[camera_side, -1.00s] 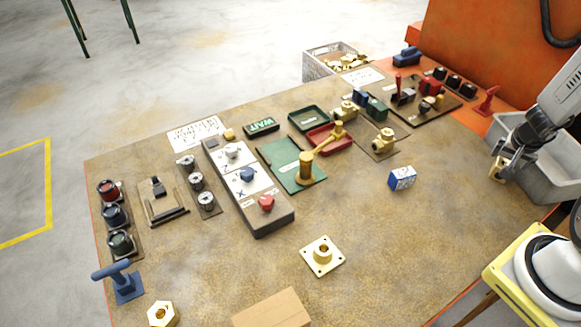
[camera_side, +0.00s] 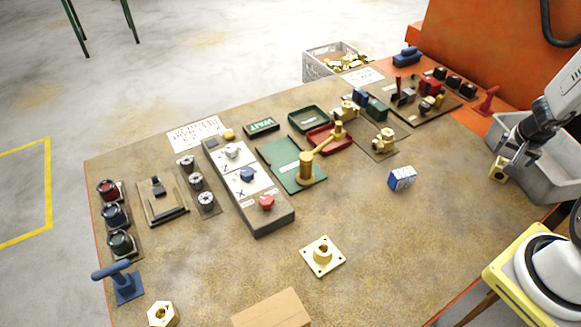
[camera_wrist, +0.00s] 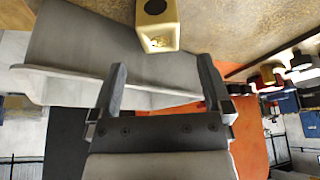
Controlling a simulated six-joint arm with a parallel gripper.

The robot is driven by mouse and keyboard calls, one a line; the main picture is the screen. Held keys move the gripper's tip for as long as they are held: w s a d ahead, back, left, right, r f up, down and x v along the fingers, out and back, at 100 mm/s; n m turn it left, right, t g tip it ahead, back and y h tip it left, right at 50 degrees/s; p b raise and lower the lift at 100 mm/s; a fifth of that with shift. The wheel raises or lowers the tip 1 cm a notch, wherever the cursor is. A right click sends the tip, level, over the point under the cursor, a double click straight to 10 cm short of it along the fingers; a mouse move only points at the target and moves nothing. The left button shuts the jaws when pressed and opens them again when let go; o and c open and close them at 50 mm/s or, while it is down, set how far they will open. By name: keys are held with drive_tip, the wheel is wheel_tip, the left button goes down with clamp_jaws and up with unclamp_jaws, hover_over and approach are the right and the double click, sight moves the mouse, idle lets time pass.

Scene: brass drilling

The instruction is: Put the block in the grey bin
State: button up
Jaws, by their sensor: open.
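A brass block (camera_side: 499,170) with a dark round hole is at the near-left side of the grey bin (camera_side: 563,180). In the wrist view the block (camera_wrist: 158,28) shows beyond my fingertips, lined up with the gap between them, and overlaps the bin's edge. I cannot tell whether it touches the bin. My gripper (camera_side: 514,158) is open, close to the block and in front of the bin's left wall. In the wrist view my fingers (camera_wrist: 160,82) are apart with nothing between them, and the bin wall (camera_wrist: 85,45) lies behind them.
A blue and white box (camera_side: 402,179) lies on the table left of the bin. Switch panels and trays fill the table's far side. Bare table (camera_side: 400,240) surrounds the blue box.

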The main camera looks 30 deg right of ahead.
drive_tip(key=shift+w+a+r, duration=0.15)
drive_tip(key=shift+w+a, duration=0.15)
drive_tip(key=shift+w, duration=0.1)
drive_tip(key=w+a+r+n+t+y, duration=0.1)
drive_tip(key=w+a+r+n+t, duration=0.1)
drive_tip(key=w+a+n, duration=0.35)
drive_tip(key=a+r+n+y, duration=0.1)
drive_tip(key=a+n, duration=0.3)
drive_tip(key=a, duration=0.7)
drive_tip(key=a+r+n+g+y, duration=0.1)
drive_tip(key=a+r+n, duration=0.3)
drive_tip(key=a, duration=0.7)
drive_tip(key=shift+a+y, duration=0.4)
drive_tip(key=shift+y, duration=0.1)
drive_tip(key=shift+s, duration=0.1)
